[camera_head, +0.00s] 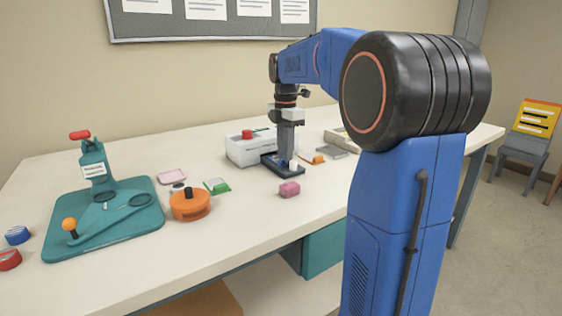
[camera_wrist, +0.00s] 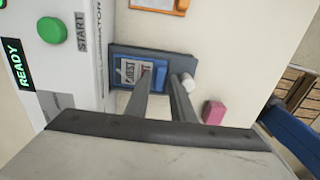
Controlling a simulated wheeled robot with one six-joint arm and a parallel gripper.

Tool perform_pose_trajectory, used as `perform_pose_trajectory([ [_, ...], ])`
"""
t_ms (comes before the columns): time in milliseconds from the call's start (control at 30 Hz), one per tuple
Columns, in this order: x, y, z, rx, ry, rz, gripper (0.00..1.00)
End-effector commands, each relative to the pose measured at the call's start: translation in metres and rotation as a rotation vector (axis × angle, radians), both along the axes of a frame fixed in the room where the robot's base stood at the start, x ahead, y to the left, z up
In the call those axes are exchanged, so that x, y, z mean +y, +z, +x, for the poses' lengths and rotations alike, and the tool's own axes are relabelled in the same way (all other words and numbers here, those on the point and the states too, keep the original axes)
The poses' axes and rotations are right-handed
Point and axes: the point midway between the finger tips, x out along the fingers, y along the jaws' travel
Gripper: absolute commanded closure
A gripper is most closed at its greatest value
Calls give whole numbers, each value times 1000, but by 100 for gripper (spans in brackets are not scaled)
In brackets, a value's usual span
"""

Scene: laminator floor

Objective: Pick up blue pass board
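The blue pass board (camera_wrist: 119,63) lies on a dark flat base (camera_wrist: 181,63) beside a white machine, with a pale lettered label on it. In the wrist view my gripper (camera_wrist: 162,78) reaches down over the board, its two fingers apart with a gap between them. One finger covers part of the label; the other is near a small white peg (camera_wrist: 188,83). I cannot tell whether the fingertips touch the board. In the head view my gripper (camera_head: 286,156) points straight down at the dark base (camera_head: 290,169), and only a little blue shows there.
The white machine (camera_head: 245,150) with a red knob stands just left; its START button (camera_wrist: 53,30) is green. A pink block (camera_head: 289,189) sits in front. An orange item (camera_head: 313,158) lies behind. An orange round tool (camera_head: 190,205) and a teal press (camera_head: 105,215) stand left.

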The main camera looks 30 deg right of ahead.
Motion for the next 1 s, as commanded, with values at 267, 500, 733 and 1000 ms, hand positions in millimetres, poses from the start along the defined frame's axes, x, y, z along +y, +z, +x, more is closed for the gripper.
perform_pose_trajectory([
  [267,0,-5,0,0,0,0,78],
  [500,0,-4,0,0,0,0,100],
  [733,0,-3,0,-1,0,0,100],
  [1000,0,32,1,-3,0,-1,100],
])
